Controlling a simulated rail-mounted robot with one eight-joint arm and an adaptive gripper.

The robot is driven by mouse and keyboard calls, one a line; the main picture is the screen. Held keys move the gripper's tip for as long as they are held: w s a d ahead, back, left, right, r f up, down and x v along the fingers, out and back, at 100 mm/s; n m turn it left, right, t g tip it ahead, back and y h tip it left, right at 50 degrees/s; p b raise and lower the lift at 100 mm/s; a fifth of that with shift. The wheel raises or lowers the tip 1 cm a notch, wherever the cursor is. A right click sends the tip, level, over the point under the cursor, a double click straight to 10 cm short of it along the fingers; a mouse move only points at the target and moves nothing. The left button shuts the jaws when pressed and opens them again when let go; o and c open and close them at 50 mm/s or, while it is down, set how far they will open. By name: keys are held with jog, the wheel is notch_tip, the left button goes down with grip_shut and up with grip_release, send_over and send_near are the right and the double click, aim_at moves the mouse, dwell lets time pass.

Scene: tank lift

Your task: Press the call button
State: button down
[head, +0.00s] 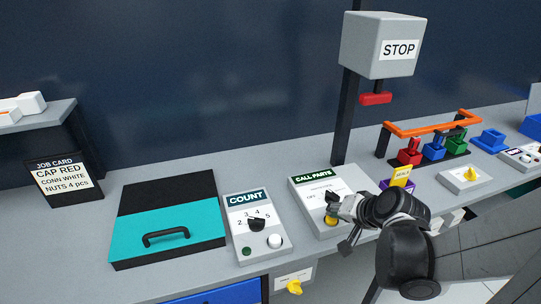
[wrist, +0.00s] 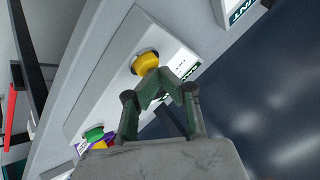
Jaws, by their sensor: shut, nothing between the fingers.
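The CALL PARTS box (head: 312,193) stands on the bench right of the middle in the head view, with a dark lettered strip at its back edge. Its round yellow button (head: 331,221) is partly hidden by my gripper (head: 335,204). In the wrist view the yellow button (wrist: 146,63) sits in a dark ring on the pale box face. My gripper (wrist: 157,86) is shut and empty, its tips close beside the button. I cannot tell whether they touch it.
A COUNT box (head: 255,221) with a dial and a white button stands to the left, beside a teal lidded case (head: 168,235). A STOP box (head: 381,45) hangs on a post behind. Coloured blocks under an orange rail (head: 432,124) stand to the right.

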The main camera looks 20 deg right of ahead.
aim_at(331, 219)
jog(key=shift+r+p, duration=0.6)
jog(key=shift+r, duration=0.25)
jog(key=shift+r+p, duration=2.15)
jog(key=shift+r, duration=0.4)
jog(key=shift+f, duration=0.1)
jog(key=shift+a, duration=0.1)
jog(key=shift+a, duration=0.25)
jog(key=s+a+r+n+g+b, duration=0.1)
jog(key=s+a+r+n+b, duration=0.1)
jog(key=a, duration=0.4)
jog(key=s+a+r+n+g+b, duration=0.1)
jog(key=s+a+r+n+b, duration=0.1)
jog(key=s+a+r+n, duration=0.2)
jog(key=shift+s+a+r+n+h, duration=0.25)
jog(key=shift+s+a+n+h, duration=0.15)
jog(key=shift+s+a+n, duration=0.75)
